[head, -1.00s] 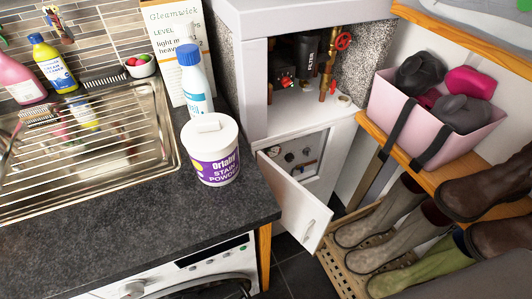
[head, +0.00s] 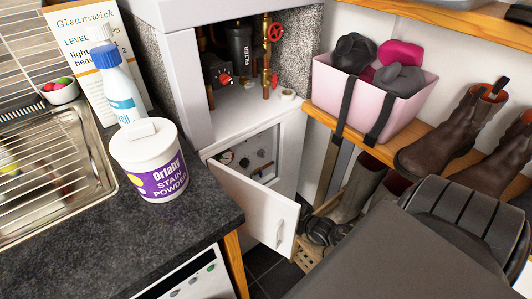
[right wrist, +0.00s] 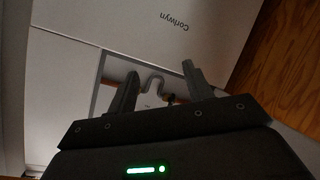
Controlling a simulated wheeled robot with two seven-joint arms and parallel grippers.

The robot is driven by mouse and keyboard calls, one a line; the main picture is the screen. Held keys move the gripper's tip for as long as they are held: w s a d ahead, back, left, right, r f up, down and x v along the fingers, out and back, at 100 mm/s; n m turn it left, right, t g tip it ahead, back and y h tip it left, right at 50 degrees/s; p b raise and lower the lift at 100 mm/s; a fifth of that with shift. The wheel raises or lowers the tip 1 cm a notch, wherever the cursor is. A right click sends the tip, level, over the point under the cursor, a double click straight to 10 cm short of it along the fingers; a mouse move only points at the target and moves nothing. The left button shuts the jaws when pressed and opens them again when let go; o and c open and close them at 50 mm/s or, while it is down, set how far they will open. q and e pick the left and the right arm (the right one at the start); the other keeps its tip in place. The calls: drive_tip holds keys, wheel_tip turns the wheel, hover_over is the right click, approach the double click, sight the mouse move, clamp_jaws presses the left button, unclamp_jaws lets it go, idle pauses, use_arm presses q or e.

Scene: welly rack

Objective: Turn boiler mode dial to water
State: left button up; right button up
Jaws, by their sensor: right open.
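The boiler cabinet (head: 222,126) is white and stands at the middle of the head view. Its lower door (head: 250,209) is swung open. Behind it a recessed panel (head: 256,174) holds a gauge (head: 227,157) and several small knobs; I cannot tell which is the mode dial, and no markings are readable. My left gripper is out of view.
A pink basket (head: 345,110) and brown boots (head: 450,130) sit on the wooden shelf at right. Other boots stand below, partly hidden by my right arm.

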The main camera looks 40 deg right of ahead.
sight(262, 154)
drive_tip(key=w+d+r+n+t+y+b, duration=0.1)
drive_tip(key=w+d+r+n+t, duration=0.1)
drive_tip(key=r, duration=0.6)
drive_tip(key=w+d+r+n+t+b, duration=0.1)
drive_tip(key=w+d+r+n+t, duration=0.15)
drive_tip(key=r, duration=0.55)
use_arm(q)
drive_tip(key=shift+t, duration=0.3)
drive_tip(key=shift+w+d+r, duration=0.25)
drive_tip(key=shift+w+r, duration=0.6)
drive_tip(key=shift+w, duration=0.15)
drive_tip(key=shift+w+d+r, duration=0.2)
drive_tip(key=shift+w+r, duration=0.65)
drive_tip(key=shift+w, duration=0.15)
use_arm(e)
drive_tip(key=w+a, duration=0.1)
drive_tip(key=w, duration=0.9)
drive_tip(key=shift+w, duration=0.25)
drive_tip(key=shift+a, duration=0.1)
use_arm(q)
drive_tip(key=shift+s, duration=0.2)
use_arm(e)
drive_tip(key=shift+f+n, duration=0.1)
drive_tip(key=shift+n, duration=0.15)
drive_tip(key=c, duration=1)
